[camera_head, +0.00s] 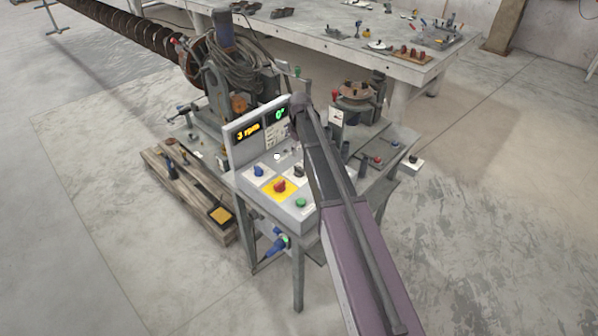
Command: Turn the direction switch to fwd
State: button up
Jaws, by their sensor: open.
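The control panel (250,190) is a grey sloped box on a metal stand. It has a blue knob (258,171) and a black knob (299,171), each on a white plate. A red button (279,186) sits on a yellow plate, and a green button (300,203) is near the front edge. The labels are too small to read, so I cannot tell which knob is the direction switch. My arm reaches from the lower right to above the panel and covers its right side. My gripper cannot be made out; the far end of my arm hides that area.
Behind stand positioner machinery with coiled cables (245,68) and a long auger (130,33). A wooden pallet (188,192) lies left of the stand. A workbench (300,37) is at the back. The front floor is clear.

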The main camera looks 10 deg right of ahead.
aim_at(299, 168)
jog(key=shift+f+b, duration=4.05)
jog(key=shift+f, duration=0.3)
jog(key=shift+c, duration=0.2)
grip_shut()
